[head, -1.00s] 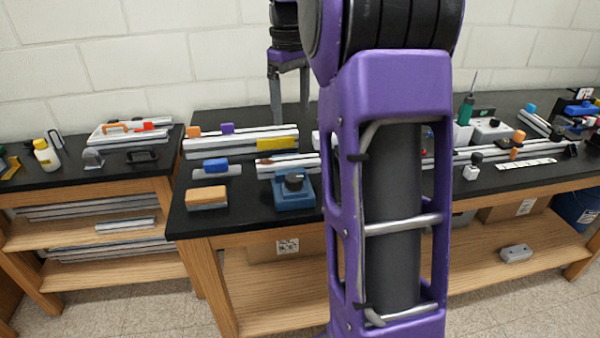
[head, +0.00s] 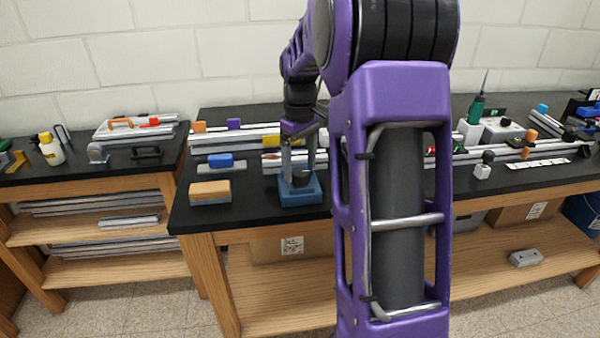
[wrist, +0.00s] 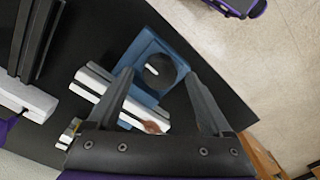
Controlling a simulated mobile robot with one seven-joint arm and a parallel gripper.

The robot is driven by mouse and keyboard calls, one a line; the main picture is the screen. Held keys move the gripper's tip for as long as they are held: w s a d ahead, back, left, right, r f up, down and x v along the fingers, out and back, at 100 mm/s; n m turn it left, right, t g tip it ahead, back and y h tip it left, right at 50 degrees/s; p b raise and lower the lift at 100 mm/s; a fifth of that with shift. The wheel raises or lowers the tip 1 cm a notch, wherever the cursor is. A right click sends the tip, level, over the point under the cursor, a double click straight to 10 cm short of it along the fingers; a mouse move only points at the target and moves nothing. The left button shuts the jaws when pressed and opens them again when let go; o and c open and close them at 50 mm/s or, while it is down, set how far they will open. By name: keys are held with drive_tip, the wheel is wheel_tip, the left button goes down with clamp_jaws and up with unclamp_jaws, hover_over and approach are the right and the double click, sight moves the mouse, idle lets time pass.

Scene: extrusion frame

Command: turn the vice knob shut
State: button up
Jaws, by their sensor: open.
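The blue vice (head: 301,197) sits near the front edge of the black bench top, with a dark round knob (head: 301,181) on top. In the wrist view the knob (wrist: 161,70) is a dark disc with a small white mark, set in the blue body (wrist: 137,50). My gripper (head: 299,172) points down over the vice with its fingers apart. In the wrist view my gripper (wrist: 158,77) has one finger on each side of the knob in the picture. I cannot tell whether either finger touches it.
An orange-topped block (head: 210,192) and a blue block (head: 220,160) lie left of the vice. Aluminium extrusions (head: 240,138) run behind it. My purple arm hides the bench to its right. A white-grey extrusion piece (wrist: 98,82) lies beside the vice.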

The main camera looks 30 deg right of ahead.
sight(300, 171)
drive_tip(key=shift+f, duration=0.75)
clamp_jaws()
drive_tip(key=shift+r+m+p, duration=0.15)
drive_tip(key=shift+m+p, duration=0.35)
drive_tip(key=shift+m, duration=0.8)
unclamp_jaws()
wheel_tip(300, 171, up, 17)
drive_tip(key=p, duration=0.3)
